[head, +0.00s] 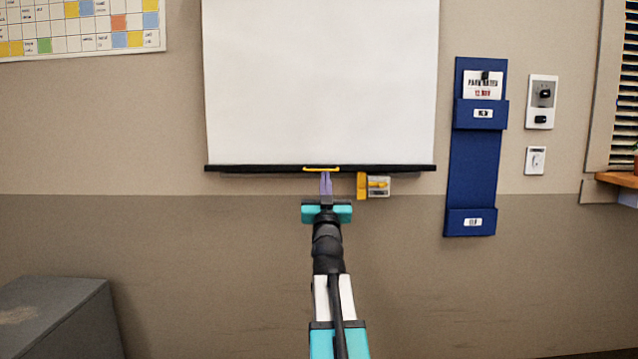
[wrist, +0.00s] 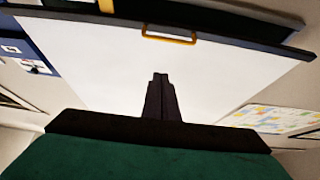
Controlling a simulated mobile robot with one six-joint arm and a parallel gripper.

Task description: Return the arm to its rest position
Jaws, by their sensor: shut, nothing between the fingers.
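My arm reaches forward and up from the bottom of the head view. My gripper (head: 326,175) is at its far end, just below the yellow handle (head: 321,169) on the dark bottom bar of a white pull-down screen (head: 320,85). The fingers are together with nothing between them. In the wrist view my gripper (wrist: 160,78) also shows as closed dark fingers in front of the white screen (wrist: 110,70). The yellow handle (wrist: 169,38) lies beyond the fingertips there, apart from them in that picture. In the head view I cannot tell whether the fingertips touch the handle.
A yellow and grey wall fitting (head: 373,186) sits just right of my gripper. A blue document holder (head: 470,150) and switch plates (head: 541,102) are on the wall to the right. A grey cabinet (head: 55,310) stands at lower left. A wooden ledge (head: 618,179) is at far right.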

